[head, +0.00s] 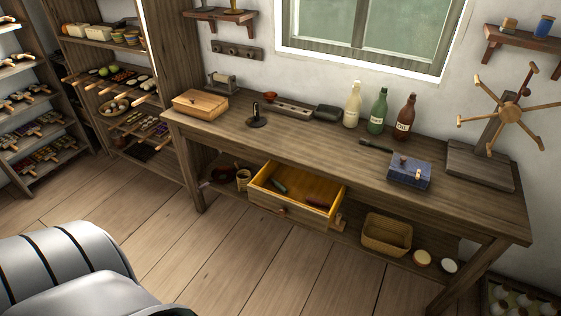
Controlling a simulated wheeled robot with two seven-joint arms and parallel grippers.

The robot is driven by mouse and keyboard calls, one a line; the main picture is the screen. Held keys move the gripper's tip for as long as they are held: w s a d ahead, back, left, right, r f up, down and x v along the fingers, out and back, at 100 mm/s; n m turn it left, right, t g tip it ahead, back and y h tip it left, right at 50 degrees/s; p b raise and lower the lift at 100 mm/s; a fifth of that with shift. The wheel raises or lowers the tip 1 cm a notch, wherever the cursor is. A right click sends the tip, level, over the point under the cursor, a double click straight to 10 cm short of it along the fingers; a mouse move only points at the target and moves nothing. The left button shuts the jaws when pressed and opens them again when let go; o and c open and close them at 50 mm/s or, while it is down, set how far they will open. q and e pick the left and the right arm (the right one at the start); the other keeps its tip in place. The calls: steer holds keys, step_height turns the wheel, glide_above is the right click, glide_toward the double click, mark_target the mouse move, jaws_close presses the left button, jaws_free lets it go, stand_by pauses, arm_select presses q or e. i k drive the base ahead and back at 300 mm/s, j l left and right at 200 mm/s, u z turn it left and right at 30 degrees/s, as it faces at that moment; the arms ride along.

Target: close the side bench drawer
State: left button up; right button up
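The side bench (310,143) is a long wooden table along the wall under the window. Its wooden drawer (262,211) is pulled out at the front, near the middle of the bench, with a round knob (282,210) on its front. Inside lie a dark green item (278,186) and a reddish item (316,202). Neither of my grippers is in view. A white, dark-banded rounded shape fills the lower left corner and is probably part of my own body.
Bottles (377,112), a wooden box (200,103), a blue box (410,171) and a spoked wheel (511,113) stand on the bench. A basket (386,235) sits on the lower shelf. Floor (200,255) before the drawer is clear. Filled shelves stand at left.

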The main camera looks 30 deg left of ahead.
mark_target(300, 184)
steer(key=u, duration=1.05)
